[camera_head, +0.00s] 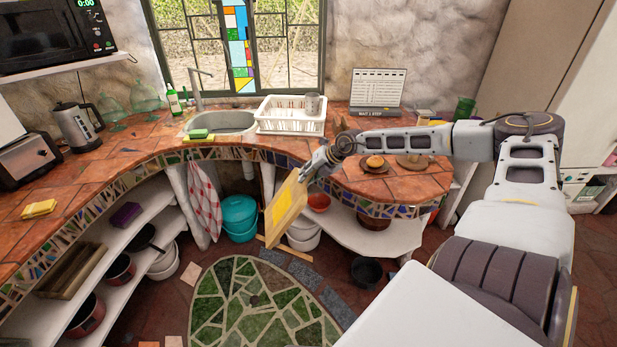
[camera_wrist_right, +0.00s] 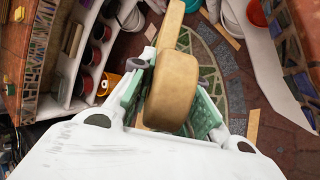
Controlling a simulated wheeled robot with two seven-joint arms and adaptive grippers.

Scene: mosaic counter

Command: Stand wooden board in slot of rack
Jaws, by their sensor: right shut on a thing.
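The wooden board (camera_head: 284,212) hangs tilted in the air in front of the counter, with a bright yellow patch on its face. My right gripper (camera_head: 305,172) is shut on its upper end. In the right wrist view the board (camera_wrist_right: 172,85) sits between the green finger pads of the gripper (camera_wrist_right: 168,103). The white rack (camera_head: 290,126) stands on the counter by the window, beyond and above the board. A grey cup (camera_head: 313,104) is at its right end. Its individual slots are too small to tell apart. My left gripper is in neither view.
The sink (camera_head: 222,123) lies left of the rack. A calendar (camera_head: 378,91) stands to its right. A small round item (camera_head: 375,162) is on the counter near my right forearm.

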